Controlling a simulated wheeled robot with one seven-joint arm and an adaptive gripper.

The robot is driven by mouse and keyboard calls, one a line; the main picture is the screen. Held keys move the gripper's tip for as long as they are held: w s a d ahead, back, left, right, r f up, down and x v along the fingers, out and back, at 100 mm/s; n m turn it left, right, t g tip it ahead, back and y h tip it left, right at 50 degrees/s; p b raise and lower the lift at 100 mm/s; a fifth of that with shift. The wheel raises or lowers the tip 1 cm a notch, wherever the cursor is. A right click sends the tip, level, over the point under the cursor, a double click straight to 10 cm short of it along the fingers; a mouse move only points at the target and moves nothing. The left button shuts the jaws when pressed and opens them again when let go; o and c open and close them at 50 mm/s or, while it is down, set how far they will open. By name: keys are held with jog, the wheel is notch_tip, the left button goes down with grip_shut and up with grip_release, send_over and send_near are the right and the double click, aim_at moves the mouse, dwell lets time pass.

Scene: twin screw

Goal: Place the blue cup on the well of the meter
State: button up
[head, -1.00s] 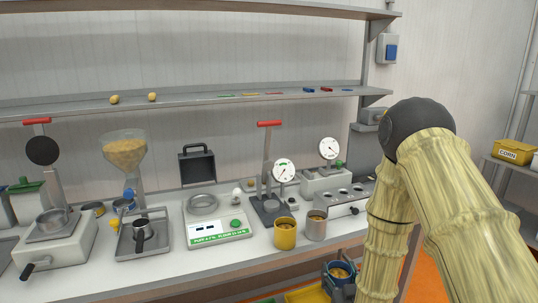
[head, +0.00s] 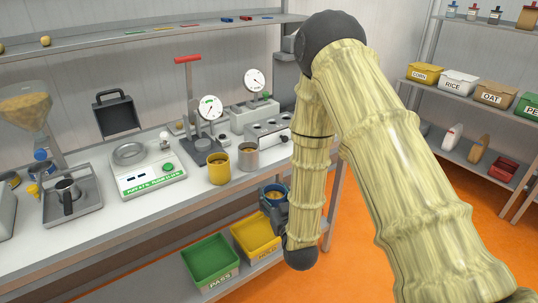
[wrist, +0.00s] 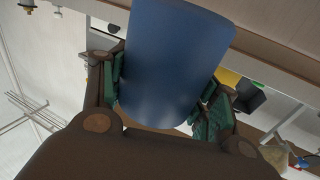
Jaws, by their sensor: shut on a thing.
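The blue cup (head: 269,191) is in my gripper (head: 278,212), off the bench's front edge and below its top. Yellowish contents show in its mouth in the head view. In the wrist view the blue cup (wrist: 178,60) fills the top middle, between the green-padded fingers of my gripper (wrist: 165,95), which is shut on it. The white device with a green label and small displays (head: 150,182), which looks like the meter, stands on the bench to the left. Its round grey well (head: 129,153) is on top and looks empty.
A yellow cup (head: 218,169) and a grey cup (head: 247,159) stand near the bench edge, between the blue cup and the meter. A lever press (head: 192,110) stands behind them. Green (head: 208,262) and yellow (head: 254,238) trays sit on the lower shelf.

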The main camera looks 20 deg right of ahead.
jog(key=w+d+r, duration=0.4)
jog(key=w+r, duration=0.2)
jog(key=r, duration=0.4)
jog(key=shift+d+r, duration=0.25)
jog(key=shift+d, duration=0.05)
jog(key=shift+w, duration=0.1)
jog(key=w+f+p, duration=0.1)
jog(key=w, duration=0.4)
jog(key=w+d+f+p, duration=0.1)
jog(key=w+p, duration=0.1)
jog(key=w, duration=0.3)
jog(key=w+f+p, duration=0.1)
jog(key=w+p, duration=0.1)
jog(key=w, duration=0.4)
jog(key=shift+d, duration=0.35)
jog(key=shift+f+p, duration=0.35)
jog(key=shift+f, duration=0.45)
jog(key=shift+f, duration=0.2)
jog(key=o, duration=1.1)
jog(key=shift+c, duration=0.2)
